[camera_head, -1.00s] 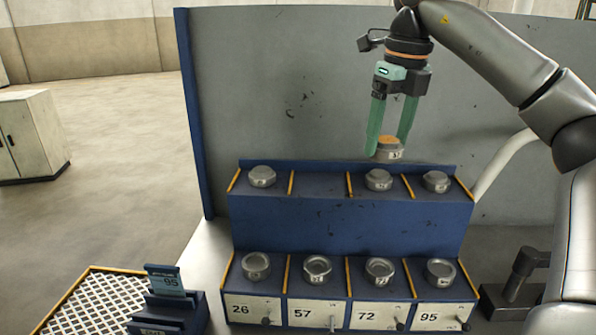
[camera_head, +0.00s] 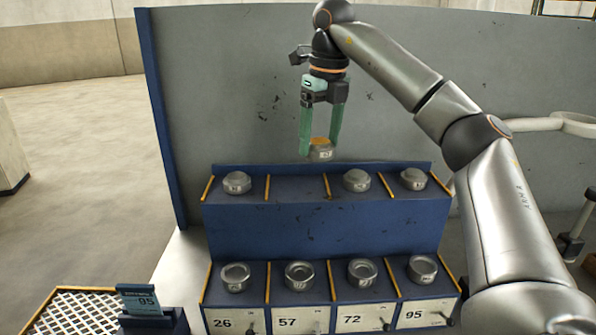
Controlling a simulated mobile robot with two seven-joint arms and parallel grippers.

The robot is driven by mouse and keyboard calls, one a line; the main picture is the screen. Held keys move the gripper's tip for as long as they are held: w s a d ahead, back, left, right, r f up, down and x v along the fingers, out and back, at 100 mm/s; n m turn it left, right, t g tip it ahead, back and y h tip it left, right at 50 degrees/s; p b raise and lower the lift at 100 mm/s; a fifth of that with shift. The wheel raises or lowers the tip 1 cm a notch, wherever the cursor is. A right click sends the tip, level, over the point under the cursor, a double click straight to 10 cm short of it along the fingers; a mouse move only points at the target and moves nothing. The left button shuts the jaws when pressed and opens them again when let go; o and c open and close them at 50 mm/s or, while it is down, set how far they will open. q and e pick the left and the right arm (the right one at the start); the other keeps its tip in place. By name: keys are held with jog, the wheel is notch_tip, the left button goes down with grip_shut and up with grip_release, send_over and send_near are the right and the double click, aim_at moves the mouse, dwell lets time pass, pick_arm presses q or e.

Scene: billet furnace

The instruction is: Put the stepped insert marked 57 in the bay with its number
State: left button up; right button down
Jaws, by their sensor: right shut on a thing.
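My right gripper (camera_head: 320,146) points down with its green fingers shut on a grey stepped insert (camera_head: 321,155) with an orange top. The insert's small label is too blurred to read surely. They hang above the rack's upper shelf, in the picture near the divider between the second and third upper bays. The second upper bay (camera_head: 297,187), in line with the plate marked 57 (camera_head: 290,320), is empty. Grey inserts sit in the first (camera_head: 237,183), third (camera_head: 356,180) and fourth (camera_head: 413,180) upper bays. My left gripper is not in view.
The lower row holds a grey round part in each bay, above plates 26 (camera_head: 222,322), 57, 72 and 95. Orange dividers separate the bays. A grey panel stands behind. A mesh tray (camera_head: 75,315) and a card marked 95 (camera_head: 140,299) are at lower left.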

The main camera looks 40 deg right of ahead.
jog(key=w+f, duration=0.5)
jog(key=shift+w+f, duration=0.35)
jog(key=shift+w, duration=0.05)
jog(key=shift+w+f, duration=0.15)
jog(key=shift+f, duration=0.8)
jog(key=shift+w+f, duration=0.15)
jog(key=shift+f, duration=0.75)
jog(key=shift+f, duration=0.1)
grip_release()
jog(key=shift+f, duration=0.1)
notch_tip(320, 180, up, 12)
jog(key=s, duration=0.1)
jog(key=shift+s, duration=0.25)
